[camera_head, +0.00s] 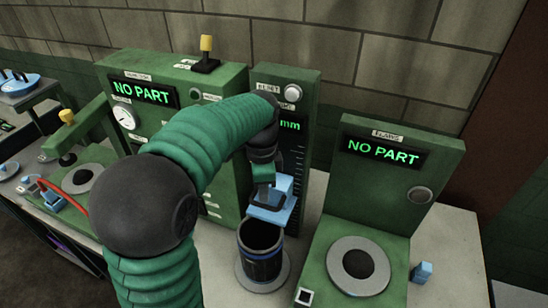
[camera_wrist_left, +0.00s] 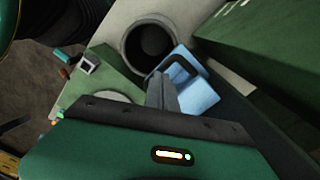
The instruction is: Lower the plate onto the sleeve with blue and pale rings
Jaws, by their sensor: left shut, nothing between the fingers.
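The dark sleeve (camera_head: 261,258), with a blue ring near its base and one near its rim, stands upright on a round grey base. Its open mouth shows in the left wrist view (camera_wrist_left: 152,46). The light-blue plate (camera_head: 268,213) is on the gauge marked in mm, above the far side of the sleeve; a gap between them is hard to judge. In the wrist view the plate (camera_wrist_left: 199,92) has a dark handle. My left gripper (camera_head: 266,183) is shut and empty, its fingertips (camera_wrist_left: 161,80) close to the plate; touch is unclear. Pale rings are not clear.
A green station with a round ring plate (camera_head: 358,266) and a "NO PART" display (camera_head: 384,151) stands at the right. Another green cabinet (camera_head: 215,88) stands left of the gauge. A small blue block (camera_head: 421,272) sits at the right. Bare pale bench (camera_head: 218,262) lies left of the sleeve.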

